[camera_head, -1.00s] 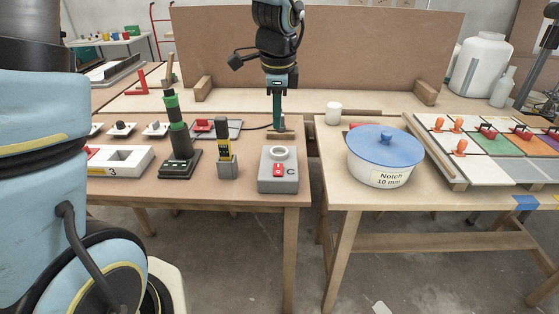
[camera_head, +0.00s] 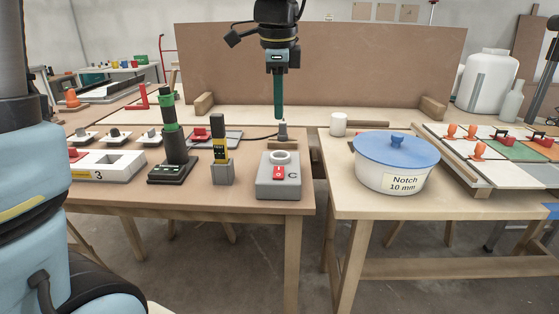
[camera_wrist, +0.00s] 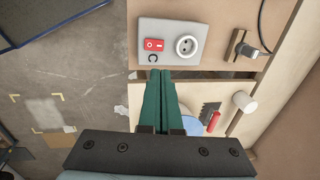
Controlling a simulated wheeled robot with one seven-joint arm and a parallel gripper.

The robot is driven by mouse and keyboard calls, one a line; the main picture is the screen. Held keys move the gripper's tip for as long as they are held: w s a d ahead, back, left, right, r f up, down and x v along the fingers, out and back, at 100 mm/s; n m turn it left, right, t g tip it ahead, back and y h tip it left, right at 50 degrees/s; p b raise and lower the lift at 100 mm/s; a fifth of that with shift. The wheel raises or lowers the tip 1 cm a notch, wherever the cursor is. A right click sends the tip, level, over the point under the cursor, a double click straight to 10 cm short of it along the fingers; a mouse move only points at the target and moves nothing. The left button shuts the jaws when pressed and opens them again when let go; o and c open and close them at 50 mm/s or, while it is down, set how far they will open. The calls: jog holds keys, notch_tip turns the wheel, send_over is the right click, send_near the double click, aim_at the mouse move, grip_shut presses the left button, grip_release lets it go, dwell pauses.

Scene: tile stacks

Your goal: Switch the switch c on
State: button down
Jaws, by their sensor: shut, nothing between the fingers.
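Switch c is a red rocker (camera_head: 279,172) on a grey box (camera_head: 264,187) marked "C", at the front right of the left table. A round white socket (camera_head: 280,157) sits on the same box behind the rocker. In the wrist view the red rocker (camera_wrist: 154,44) lies just beyond the fingertips, with the socket (camera_wrist: 186,46) to its right. My gripper (camera_head: 279,115) points down above and behind the box, apart from it. Its green fingers (camera_wrist: 160,75) are shut and empty. Which way the rocker is tipped is too small to tell.
A plug (camera_head: 282,130) with a black cable stands behind the box. Left of the box are a black and yellow tool in a grey holder (camera_head: 222,173) and a green and black post (camera_head: 175,140). Across a gap, the right table holds a blue-lidded pot (camera_head: 397,163).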

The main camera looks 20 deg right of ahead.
aim_at(279, 168)
jog(key=f, duration=0.4)
jog(key=w+f, duration=0.1)
jog(key=f, duration=0.4)
jog(key=w+d+f, duration=0.1)
jog(key=f, duration=0.3)
jog(key=shift+w+f, duration=0.2)
jog(key=shift+f, duration=0.2)
jog(key=shift+r+p, duration=0.1)
jog(key=shift+p, duration=0.5)
